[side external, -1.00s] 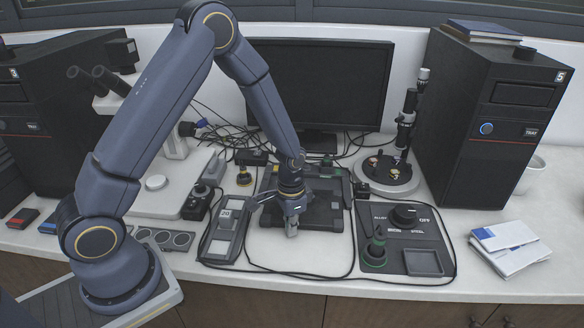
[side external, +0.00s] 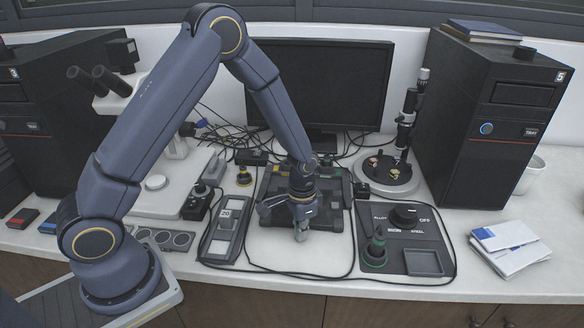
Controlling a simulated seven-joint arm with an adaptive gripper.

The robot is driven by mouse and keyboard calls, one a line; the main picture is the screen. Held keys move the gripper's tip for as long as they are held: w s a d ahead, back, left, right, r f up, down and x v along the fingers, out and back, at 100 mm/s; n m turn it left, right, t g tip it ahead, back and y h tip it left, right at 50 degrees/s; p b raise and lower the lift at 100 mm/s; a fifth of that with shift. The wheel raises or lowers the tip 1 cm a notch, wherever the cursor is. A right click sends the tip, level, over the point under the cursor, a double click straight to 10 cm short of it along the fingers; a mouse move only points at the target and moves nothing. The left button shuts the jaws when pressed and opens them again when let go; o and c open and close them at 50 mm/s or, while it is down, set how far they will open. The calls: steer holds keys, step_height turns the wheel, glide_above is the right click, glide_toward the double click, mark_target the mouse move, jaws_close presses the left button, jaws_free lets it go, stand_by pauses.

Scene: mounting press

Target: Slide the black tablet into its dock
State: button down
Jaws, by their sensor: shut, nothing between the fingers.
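A dark flat unit (side external: 335,187) lies on the bench below the monitor, with a raised frame and green parts at its back edge. A black slab (side external: 330,217), which looks like the tablet, lies at its front. I cannot make out the border between slab and dock, or how far one sits in the other. My gripper (side external: 301,235) points down at the front edge of the slab, left of its middle. Its fingers are shut with nothing between them. The gripper and wrist hide part of the slab, and I cannot tell whether the fingertips touch it.
A control panel (side external: 404,262) with a black knob and green-based lever stands to the right. A grey tray-like device (side external: 222,232) lies close on the left. A black cable (side external: 310,277) loops across the front. The monitor (side external: 345,90) stands behind. White bench is free at front right.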

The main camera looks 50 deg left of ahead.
steer(key=shift+w+a, duration=3.1)
steer(key=shift+a, duration=0.1)
steer(key=shift+s+d+r, duration=0.5)
steer(key=shift+s+d, duration=0.05)
steer(key=shift+r, duration=3.55)
